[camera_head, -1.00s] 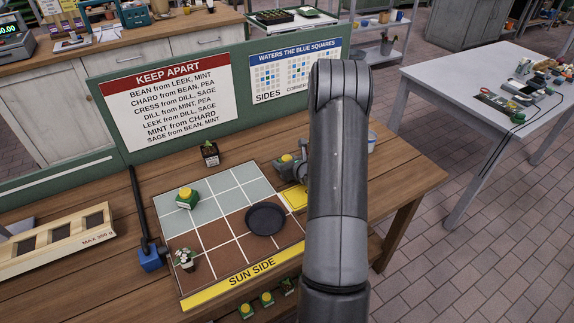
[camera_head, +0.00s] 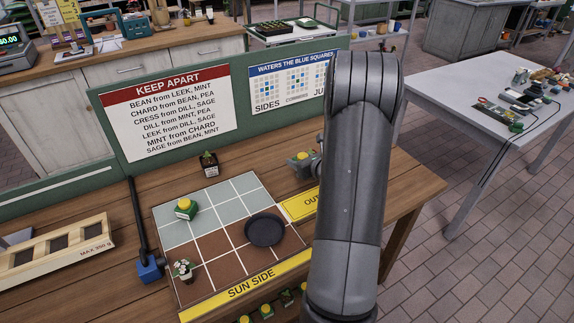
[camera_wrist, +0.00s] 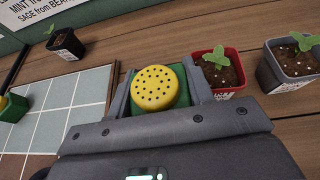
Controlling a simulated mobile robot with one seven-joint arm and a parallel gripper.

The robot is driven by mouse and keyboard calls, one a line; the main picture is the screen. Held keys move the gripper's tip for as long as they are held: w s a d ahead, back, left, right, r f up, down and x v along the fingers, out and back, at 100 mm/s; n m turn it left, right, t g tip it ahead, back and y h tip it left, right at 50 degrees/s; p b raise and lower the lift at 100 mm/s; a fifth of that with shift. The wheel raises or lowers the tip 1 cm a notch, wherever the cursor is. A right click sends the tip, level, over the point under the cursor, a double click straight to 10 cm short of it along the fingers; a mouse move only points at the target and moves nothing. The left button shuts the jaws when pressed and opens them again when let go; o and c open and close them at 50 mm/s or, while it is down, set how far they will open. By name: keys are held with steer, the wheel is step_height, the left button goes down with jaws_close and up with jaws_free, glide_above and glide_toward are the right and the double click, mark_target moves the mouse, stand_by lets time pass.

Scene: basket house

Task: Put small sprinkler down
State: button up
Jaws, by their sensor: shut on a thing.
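A small sprinkler with a green body and a round, perforated yellow head (camera_wrist: 155,88) is between the fingers of my gripper (camera_wrist: 160,102) in the wrist view. My gripper is shut on it. In the head view my gripper (camera_head: 302,164) is over the wooden table, just beyond the right back part of the tiled grid (camera_head: 228,188). The held sprinkler cannot be made out clearly there. Another green and yellow sprinkler (camera_head: 185,209) stands on a grey-green square at the grid's left; its edge shows in the wrist view (camera_wrist: 11,107).
A dark round dish (camera_head: 265,230) and a white-flowered pot (camera_head: 184,270) are on the brown squares. A yellow "OUT" strip (camera_head: 300,205) lies right of the grid. Red (camera_wrist: 222,75) and grey (camera_wrist: 290,70) seedling pots stand close beside my gripper; a black pot (camera_wrist: 66,44) stands behind the grid.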

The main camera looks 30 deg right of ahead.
steer(key=s+d+r, duration=0.4)
steer(key=s, duration=0.1)
steer(key=n+g+y, duration=0.8)
steer(key=n+y, duration=0.4)
steer(key=n, duration=0.1)
glide_above(203, 246)
steer(key=f, duration=0.5)
steer(key=shift+d+f, duration=0.2)
steer(key=shift+f, duration=0.15)
steer(key=shift+w+a+f, duration=0.15)
steer(key=shift+a+f, duration=0.1)
steer(key=shift+f, duration=1.9)
